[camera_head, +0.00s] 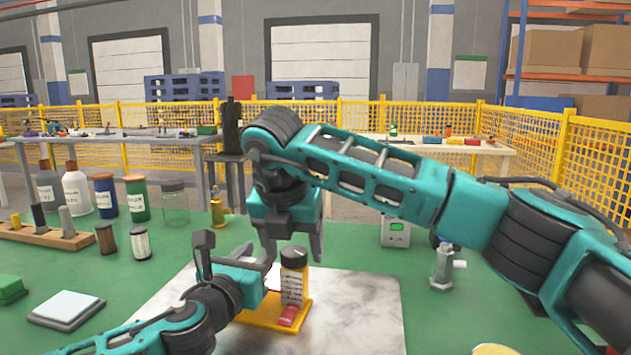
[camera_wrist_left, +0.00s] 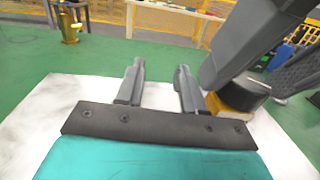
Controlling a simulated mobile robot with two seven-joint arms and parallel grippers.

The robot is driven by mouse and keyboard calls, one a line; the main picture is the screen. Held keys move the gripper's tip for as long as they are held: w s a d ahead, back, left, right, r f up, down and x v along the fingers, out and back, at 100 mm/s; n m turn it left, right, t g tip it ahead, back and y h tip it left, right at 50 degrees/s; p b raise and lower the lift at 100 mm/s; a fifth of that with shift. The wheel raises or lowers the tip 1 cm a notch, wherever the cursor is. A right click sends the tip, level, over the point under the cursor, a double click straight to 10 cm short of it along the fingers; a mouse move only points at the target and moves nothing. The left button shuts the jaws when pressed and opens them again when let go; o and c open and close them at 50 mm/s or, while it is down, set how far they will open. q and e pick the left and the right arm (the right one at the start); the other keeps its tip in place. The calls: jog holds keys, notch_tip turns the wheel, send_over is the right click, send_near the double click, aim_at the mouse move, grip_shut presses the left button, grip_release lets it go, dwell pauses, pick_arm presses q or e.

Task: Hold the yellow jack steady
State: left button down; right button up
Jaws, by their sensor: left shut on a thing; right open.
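The yellow jack (camera_head: 258,316) appears as a low yellow plate on the white marbled board. A labelled amber bottle (camera_head: 292,287) with a dark cap and a small red piece (camera_head: 289,316) stand on it. The bottle's dark cap (camera_wrist_left: 244,92) shows there at right. My right gripper (camera_head: 293,246) is open, pointing down just above the bottle.
A brass fitting (camera_head: 217,210) and a silver fitting (camera_head: 443,268) stand on the green table. Bottles, a jar (camera_head: 174,203) and a wooden rack (camera_head: 48,236) are at left, with a white square pad (camera_head: 66,308) in front. The board's right part is clear.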

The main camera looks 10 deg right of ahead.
jog(key=n+y, duration=0.1)
jog(key=n, duration=0.2)
jog(key=n+y, duration=0.1)
jog(key=n, duration=0.2)
jog(key=shift+d+f, duration=0.1)
jog(key=shift+d, duration=0.05)
jog(key=n+y, duration=0.1)
jog(key=n, duration=0.2)
jog(key=n+y, duration=0.1)
jog(key=n, duration=0.1)
jog(key=shift+d+n+g, duration=0.1)
jog(key=shift+n+g, duration=0.3)
jog(key=s+d+r+m, duration=0.1)
jog(key=s+r, duration=0.3)
jog(key=r, duration=0.7)
jog(key=shift+s+d+m, duration=0.15)
jog(key=shift+d+m, duration=0.15)
jog(key=shift+d, duration=0.4)
jog(key=shift+r, duration=0.1)
